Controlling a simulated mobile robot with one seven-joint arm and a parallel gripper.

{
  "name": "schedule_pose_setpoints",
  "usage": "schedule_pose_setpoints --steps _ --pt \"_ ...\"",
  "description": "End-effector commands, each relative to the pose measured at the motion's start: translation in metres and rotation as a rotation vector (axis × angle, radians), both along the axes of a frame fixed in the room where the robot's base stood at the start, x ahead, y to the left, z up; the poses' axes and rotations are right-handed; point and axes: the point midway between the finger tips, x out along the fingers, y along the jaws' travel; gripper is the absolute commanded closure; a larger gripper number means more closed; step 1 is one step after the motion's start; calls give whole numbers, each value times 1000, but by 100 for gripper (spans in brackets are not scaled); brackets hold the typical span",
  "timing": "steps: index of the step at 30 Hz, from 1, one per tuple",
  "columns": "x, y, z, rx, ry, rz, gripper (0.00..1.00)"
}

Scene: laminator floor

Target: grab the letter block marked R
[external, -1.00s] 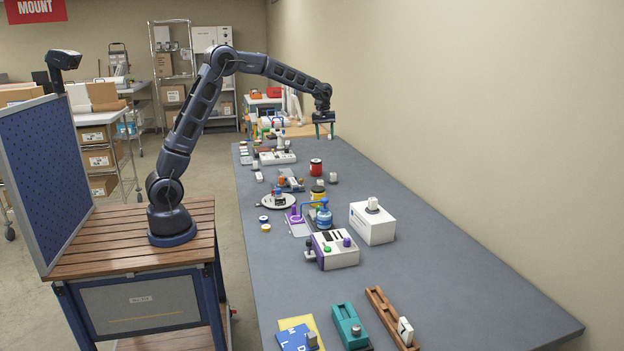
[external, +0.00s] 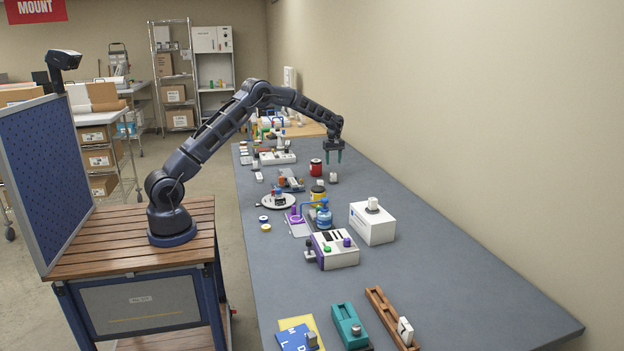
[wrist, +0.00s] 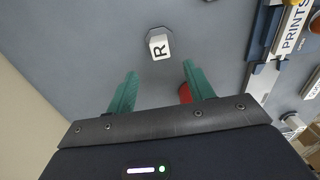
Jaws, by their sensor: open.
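A red can (external: 316,168) stands just left of the block; it shows partly behind the right finger in the wrist view (wrist: 185,94). A yellow-and-black container (external: 318,194) and a white box (external: 372,224) stand nearer the camera. The table right of the block is clear.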

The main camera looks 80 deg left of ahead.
Motion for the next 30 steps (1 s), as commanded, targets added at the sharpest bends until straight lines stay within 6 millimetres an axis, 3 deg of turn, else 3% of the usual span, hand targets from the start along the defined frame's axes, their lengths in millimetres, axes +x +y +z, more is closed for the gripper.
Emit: schedule_pose_setpoints --steps 6,14,22,30 --pt "-1 0 -32 0 2 -1 47" --pt "-1 -2 -49 -1 2 -1 47" --pt "-1 -4 -84 0 2 0 47" --pt "-1 -5 -91 0 0 -1 47"
